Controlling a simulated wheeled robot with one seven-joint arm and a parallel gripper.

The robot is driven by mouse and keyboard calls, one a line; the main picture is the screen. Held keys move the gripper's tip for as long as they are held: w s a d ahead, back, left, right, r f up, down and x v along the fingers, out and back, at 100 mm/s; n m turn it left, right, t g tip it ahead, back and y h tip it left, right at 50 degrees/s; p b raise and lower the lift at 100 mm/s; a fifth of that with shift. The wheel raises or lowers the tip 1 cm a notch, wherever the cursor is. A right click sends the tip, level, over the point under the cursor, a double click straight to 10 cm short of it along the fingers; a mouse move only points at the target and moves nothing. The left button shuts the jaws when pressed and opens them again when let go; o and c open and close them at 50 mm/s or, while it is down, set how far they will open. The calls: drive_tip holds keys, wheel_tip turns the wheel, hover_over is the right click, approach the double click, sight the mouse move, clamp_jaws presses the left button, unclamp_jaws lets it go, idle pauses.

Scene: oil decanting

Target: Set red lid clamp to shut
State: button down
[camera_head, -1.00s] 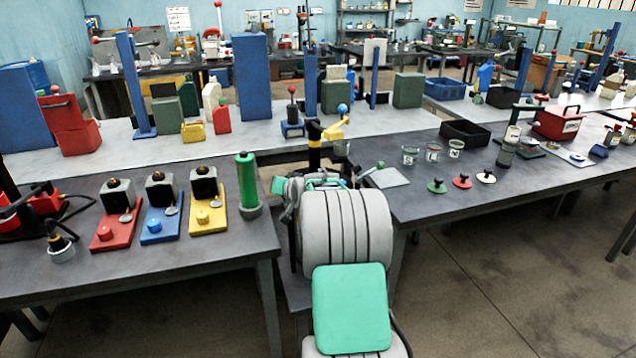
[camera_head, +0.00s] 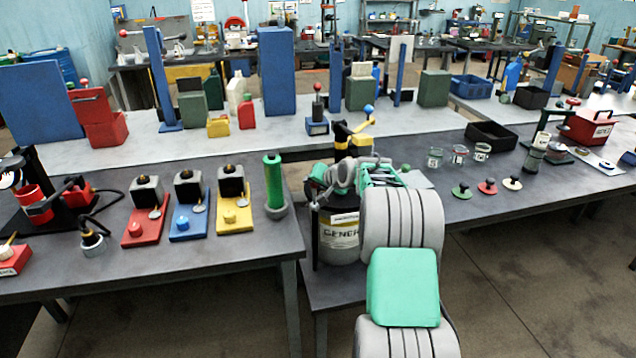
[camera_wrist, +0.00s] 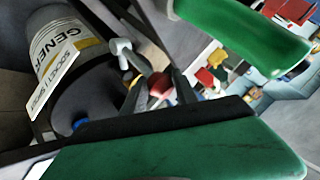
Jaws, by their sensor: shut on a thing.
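A grey drum with a white and yellow label (camera_head: 340,232) stands on a low stand in the gap between two benches. It also shows in the wrist view (camera_wrist: 62,38), with a dark lid (camera_wrist: 85,98) and a blue cap. The red lid clamp (camera_wrist: 160,86) shows as a small red piece at the lid's edge, between dark fingertips. My gripper (camera_head: 352,178) is over the drum's top, its jaws closed on the red clamp. The clamp is not distinct in the head view.
Left bench holds red, blue and yellow bases with dark blocks (camera_head: 185,205) and a green cylinder (camera_head: 273,182). Right bench holds small jars (camera_head: 458,155), coloured knobbed lids (camera_head: 487,187) and a black tray (camera_head: 490,135). A yellow-black fixture (camera_head: 355,135) stands close behind the drum.

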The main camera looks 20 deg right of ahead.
drive_tip(key=c, duration=1)
unclamp_jaws()
drive_tip(key=shift+a+f, duration=0.25)
drive_tip(key=shift+d+r, duration=0.1)
drive_tip(key=shift+d, duration=0.05)
drive_tip(key=shift+s+d+r, duration=0.1)
drive_tip(key=shift+s+r, duration=0.15)
drive_tip(key=shift+s, duration=0.05)
drive_tip(key=b+v, duration=0.1)
drive_tip(key=v, duration=0.6)
